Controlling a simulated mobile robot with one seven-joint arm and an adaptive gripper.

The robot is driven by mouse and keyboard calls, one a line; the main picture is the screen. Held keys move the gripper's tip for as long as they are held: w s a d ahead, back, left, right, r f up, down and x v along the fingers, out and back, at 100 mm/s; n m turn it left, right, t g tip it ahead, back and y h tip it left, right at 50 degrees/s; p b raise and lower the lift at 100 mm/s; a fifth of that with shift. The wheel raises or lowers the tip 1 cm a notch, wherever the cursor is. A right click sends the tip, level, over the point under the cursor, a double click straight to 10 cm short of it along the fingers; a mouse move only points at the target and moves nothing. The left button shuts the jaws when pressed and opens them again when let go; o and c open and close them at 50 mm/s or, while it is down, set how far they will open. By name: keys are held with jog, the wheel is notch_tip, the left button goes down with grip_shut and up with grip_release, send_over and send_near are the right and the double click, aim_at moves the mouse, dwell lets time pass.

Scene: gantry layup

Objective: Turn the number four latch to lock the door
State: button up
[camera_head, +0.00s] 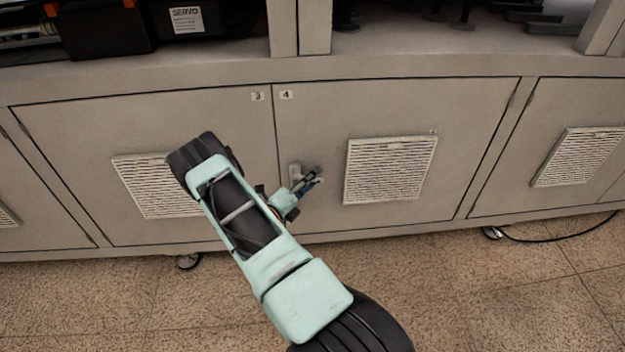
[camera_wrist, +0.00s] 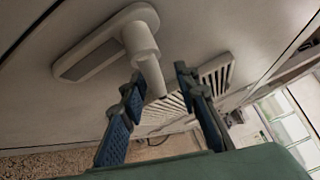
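The number four door (camera_head: 400,110) is a grey cabinet panel that looks flush with its frame. Its latch (camera_head: 295,172) sits at the door's left edge, partly hidden behind my gripper. In the wrist view the latch (camera_wrist: 100,48) is a pale rounded plate with a stubby handle bent outward. My gripper (camera_head: 312,178) is in front of the latch. In the wrist view, the blue-padded fingers of my gripper (camera_wrist: 160,80) are apart, with the handle's end between the fingertips. The left fingertip is close beside the handle; I cannot tell if it touches.
The number three door (camera_head: 90,125) adjoins on the left, with a vent behind my arm. A slatted vent (camera_head: 390,170) is on door four. Black equipment (camera_head: 105,30) sits above. A black cable (camera_head: 560,238) lies on the floor at right.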

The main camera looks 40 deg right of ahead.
jog(key=shift+c, duration=0.7)
grip_shut()
jog(key=shift+a+p, duration=0.1)
jog(key=shift+p, duration=0.2)
jog(key=shift+w+a+f+m+y+p, duration=0.15)
jog(key=shift+f+m+y+p, duration=0.15)
jog(key=shift+m+y+p, duration=0.45)
jog(key=shift+w+a+f+m+y+p, duration=0.15)
jog(key=shift+f+m+y+p, duration=0.3)
jog(key=shift+m+y+p, duration=0.35)
jog(key=shift+w+a+f+m+y+p, duration=0.15)
jog(key=shift+a+f+m+y+p, duration=0.1)
jog(key=shift+f+m+y+p, duration=0.3)
jog(key=shift+w+a+f+m+y+p, duration=0.1)
jog(key=shift+a+f+m+y+p, duration=0.15)
jog(key=shift+y+p, duration=0.35)
